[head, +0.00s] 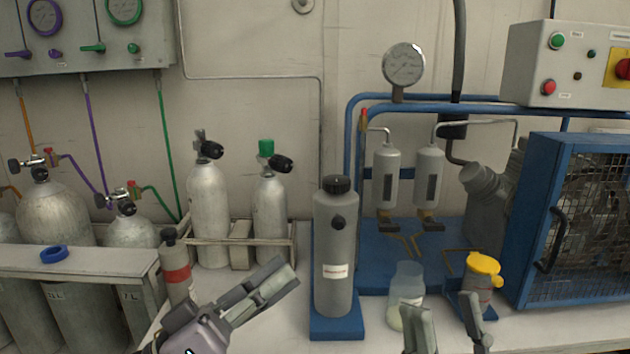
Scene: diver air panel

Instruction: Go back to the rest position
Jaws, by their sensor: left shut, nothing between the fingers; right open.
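My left gripper (283,277) comes in from the bottom left. Its fingers are shut with nothing between them, and they point up and right in front of the bench, left of the grey filter canister (335,255). My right gripper (446,312) is at the bottom edge, fingers pointing up and spread apart, nothing held. Its left finger overlaps the lower part of a clear jar (407,277) with pale contents in the picture. Its right finger is in front of the stand of a yellow-topped container (483,265). I cannot tell whether either finger touches anything.
The canister stands on a blue base (337,327). Two silver cylinders (208,215) stand in a rack behind. A small red-banded bottle (175,268) is near my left arm. A blue caged compressor (580,220) fills the right. A blue ring (54,254) lies at left.

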